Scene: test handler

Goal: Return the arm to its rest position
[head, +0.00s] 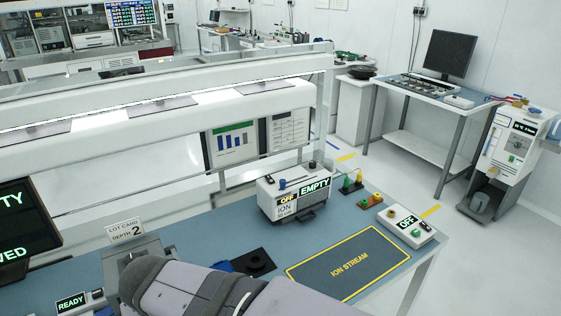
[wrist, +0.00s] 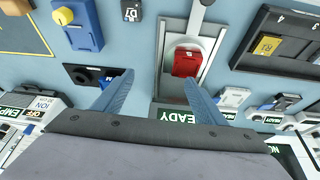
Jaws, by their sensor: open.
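My gripper (wrist: 158,76) shows in the wrist view, its two blue fingers spread wide apart with nothing held between them. A red block (wrist: 186,61) sits in a pale metal fixture (wrist: 165,45) beyond the right fingertip, apart from the fingers as far as I can tell. In the head view my grey arm (head: 200,290) reaches low across the front of the blue bench (head: 290,258). The gripper's fingers cannot be made out clearly in that view.
A white ION unit (head: 283,205) reading EMPTY and OFF stands on the bench, with an OFF switch box (head: 400,222) to its right. The yellow-outlined ION STREAM area (head: 345,265) is clear. A dark tray (wrist: 250,45) holds a yellow block (wrist: 267,45). A monitor (head: 15,225) stands left.

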